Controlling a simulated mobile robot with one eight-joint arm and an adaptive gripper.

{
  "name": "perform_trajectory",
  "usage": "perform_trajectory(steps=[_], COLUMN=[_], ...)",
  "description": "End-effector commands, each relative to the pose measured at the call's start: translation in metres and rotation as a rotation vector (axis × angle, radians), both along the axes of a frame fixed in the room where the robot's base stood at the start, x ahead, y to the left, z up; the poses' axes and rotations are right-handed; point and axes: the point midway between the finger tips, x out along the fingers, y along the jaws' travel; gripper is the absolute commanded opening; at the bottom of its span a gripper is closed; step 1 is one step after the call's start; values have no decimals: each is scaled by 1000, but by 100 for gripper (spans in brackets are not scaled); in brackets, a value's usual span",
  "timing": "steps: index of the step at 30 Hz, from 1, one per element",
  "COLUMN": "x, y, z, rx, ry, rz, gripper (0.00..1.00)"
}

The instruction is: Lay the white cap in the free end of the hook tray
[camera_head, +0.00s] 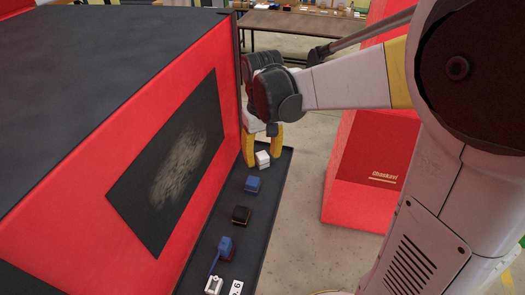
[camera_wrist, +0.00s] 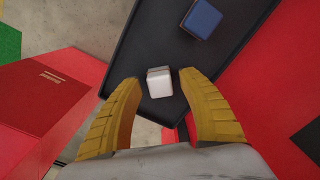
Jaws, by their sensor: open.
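A small white block, which looks like the white cap (camera_head: 263,159), lies at the far end of a long dark tray (camera_head: 266,222); it also shows in the wrist view (camera_wrist: 159,82). I take this to be the hook tray, but no hook is clear. My gripper (camera_head: 263,146) is open, its yellow fingers pointing down at the cap. In the wrist view the cap sits between the two fingertips (camera_wrist: 160,82), with a gap on each side. Whether the tips reach down to its height is hard to tell.
A red wall (camera_head: 188,200) runs along the left. A red box (camera_head: 372,170) stands right, across open floor.

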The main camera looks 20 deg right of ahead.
Motion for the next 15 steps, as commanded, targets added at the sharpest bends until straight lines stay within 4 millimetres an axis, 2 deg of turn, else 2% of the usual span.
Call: perform_trajectory(steps=[5, 15], x=[0, 0], y=[0, 0], z=[21, 94], rx=[0, 0], ry=[0, 0], rz=[0, 0], gripper=[48, 48])
